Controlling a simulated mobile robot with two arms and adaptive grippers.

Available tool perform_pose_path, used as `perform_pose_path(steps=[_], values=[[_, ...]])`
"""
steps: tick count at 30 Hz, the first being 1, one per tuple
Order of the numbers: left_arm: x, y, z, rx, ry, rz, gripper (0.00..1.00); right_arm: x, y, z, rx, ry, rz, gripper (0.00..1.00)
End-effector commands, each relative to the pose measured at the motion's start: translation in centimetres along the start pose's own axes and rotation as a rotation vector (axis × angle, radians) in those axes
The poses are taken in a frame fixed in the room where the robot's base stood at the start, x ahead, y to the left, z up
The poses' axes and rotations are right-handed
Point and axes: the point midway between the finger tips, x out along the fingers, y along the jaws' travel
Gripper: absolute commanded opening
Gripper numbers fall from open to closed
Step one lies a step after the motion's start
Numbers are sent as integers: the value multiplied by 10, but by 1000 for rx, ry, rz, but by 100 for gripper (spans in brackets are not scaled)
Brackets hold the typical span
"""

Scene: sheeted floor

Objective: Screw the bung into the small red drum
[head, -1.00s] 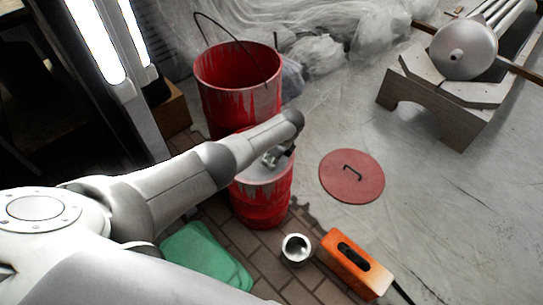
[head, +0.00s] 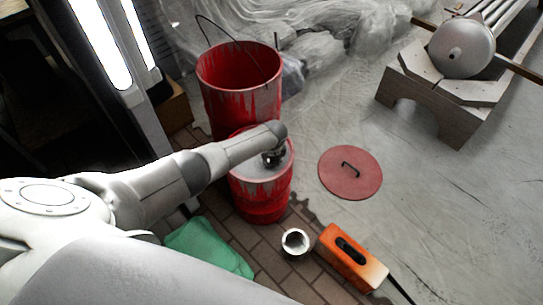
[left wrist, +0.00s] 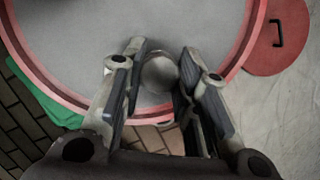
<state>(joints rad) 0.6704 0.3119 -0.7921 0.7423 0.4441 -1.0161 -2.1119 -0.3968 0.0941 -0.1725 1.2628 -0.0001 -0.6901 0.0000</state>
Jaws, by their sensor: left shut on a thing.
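The small red drum (head: 262,205) stands upright on the brick paving, with a grey top and a red rim. Its grey top (left wrist: 70,45) fills much of the left wrist view. My left gripper (head: 273,158) is over the drum top, near the rim on the right side. In the left wrist view its two fingers (left wrist: 162,66) are shut on a round grey bung (left wrist: 160,75), one finger on each side. The opening under the bung is hidden, and I cannot tell how deep the bung sits. My right gripper is not in view.
A larger red drum (head: 235,85) with a wire handle stands behind. A red lid (head: 350,173) lies to the right. A metal cup (head: 295,243), an orange box-like tool (head: 350,258) and a green cloth-like item (head: 208,250) lie in front. A wooden stand (head: 435,108) is at the back right.

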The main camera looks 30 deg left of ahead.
Motion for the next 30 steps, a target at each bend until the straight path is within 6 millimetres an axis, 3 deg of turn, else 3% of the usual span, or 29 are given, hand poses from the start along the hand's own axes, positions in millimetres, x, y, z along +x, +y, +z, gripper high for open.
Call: perform_pose_path(steps=[5, 13, 18, 26, 27, 30], values=[[2, 2, -2, 184, 4, -55, 0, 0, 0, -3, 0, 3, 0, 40], [3, 0, -2, 452, 2, -141, 0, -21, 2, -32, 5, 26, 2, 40], [2, -2, -2, 533, 3, -168, 0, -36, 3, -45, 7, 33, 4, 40], [0, -3, -2, 550, 2, -174, 0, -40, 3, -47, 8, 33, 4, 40], [0, -3, -2, 549, 2, -175, 30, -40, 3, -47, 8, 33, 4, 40], [0, -3, -1, 549, 1, -174, 43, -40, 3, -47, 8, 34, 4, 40]])
